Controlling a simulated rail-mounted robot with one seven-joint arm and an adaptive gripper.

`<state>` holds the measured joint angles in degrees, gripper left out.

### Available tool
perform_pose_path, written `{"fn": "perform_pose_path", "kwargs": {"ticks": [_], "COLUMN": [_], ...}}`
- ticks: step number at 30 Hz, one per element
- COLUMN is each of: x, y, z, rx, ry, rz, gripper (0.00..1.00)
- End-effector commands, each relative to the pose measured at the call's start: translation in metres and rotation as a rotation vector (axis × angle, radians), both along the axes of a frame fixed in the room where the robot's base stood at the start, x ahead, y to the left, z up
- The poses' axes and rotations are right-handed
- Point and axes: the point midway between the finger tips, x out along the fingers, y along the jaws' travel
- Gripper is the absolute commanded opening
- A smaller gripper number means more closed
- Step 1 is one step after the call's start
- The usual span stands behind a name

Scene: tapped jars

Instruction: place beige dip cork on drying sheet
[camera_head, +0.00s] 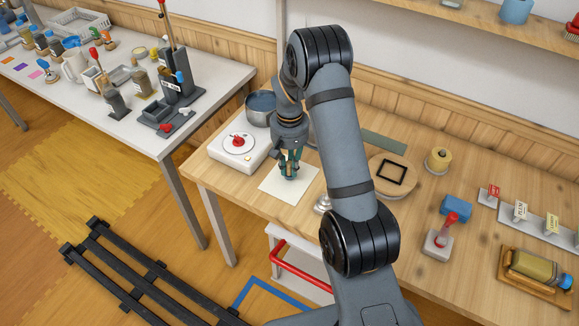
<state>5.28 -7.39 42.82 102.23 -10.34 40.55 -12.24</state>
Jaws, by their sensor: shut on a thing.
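The pale, square drying sheet (272,187) lies flat on the wooden table, left of my arm. My gripper (289,175) points down over the sheet, with its fingertips low near the sheet's upper middle. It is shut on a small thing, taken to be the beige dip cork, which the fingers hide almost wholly. I cannot tell whether the cork touches the sheet.
A white device with a red knob (238,141) and a grey pot (261,106) stand close by, left and behind. My arm hides part of the table.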

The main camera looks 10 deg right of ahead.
Motion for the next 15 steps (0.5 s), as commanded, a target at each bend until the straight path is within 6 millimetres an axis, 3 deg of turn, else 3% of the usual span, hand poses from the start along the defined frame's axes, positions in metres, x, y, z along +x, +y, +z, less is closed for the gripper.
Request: {"fn": "perform_pose_path", "kwargs": {"ticks": [15], "x": [0.000], "y": [0.000], "z": [-0.016], "rx": [0.000], "ry": [-0.001], "rz": [0.000], "gripper": [0.00]}}
